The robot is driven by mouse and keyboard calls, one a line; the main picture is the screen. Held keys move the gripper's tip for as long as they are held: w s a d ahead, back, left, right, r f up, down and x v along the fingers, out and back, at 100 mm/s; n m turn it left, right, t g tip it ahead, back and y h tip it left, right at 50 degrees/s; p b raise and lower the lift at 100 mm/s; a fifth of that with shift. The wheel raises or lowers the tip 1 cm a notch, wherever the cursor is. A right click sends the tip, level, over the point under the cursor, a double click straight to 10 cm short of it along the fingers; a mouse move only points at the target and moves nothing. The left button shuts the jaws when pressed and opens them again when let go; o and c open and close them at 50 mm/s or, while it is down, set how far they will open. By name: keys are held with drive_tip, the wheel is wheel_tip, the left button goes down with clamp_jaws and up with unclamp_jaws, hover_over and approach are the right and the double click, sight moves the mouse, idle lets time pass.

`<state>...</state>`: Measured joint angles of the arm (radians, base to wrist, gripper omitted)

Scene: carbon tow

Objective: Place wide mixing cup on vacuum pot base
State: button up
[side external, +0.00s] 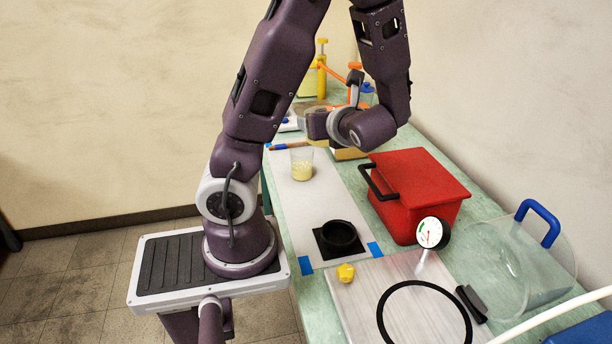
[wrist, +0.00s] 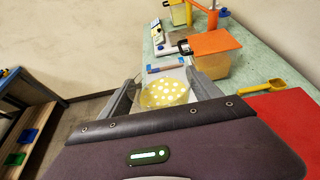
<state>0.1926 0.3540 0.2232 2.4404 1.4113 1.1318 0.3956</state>
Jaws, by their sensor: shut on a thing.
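My gripper (wrist: 163,98) is shut on the wide mixing cup (wrist: 165,90), a clear cup with bubbly yellow contents between the two fingers. In the side external view my gripper (side external: 316,124) is above the far half of the white mat, and its fingers are mostly hidden. The vacuum pot base appears to be the pale plate (side external: 364,287) at the front, with a black seal ring (side external: 386,318) on it. Its surface inside the ring is empty. The gripper is well away from it.
A second clear cup (side external: 302,164) with yellow contents stands on the white mat (side external: 288,200). A black square mould (side external: 338,238), red box (side external: 415,185), gauge (side external: 430,233) and clear bell (side external: 510,260) lie nearer. An orange-lidded container (wrist: 212,62) and yellow spoon (wrist: 262,84) are beyond.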

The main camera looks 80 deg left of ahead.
wheel_tip(320, 180, down, 20)
drive_tip(key=shift+r, duration=0.1)
drive_tip(key=shift+f, duration=0.2)
drive_tip(key=o, duration=1.5)
drive_tip(key=shift+c, duration=0.2)
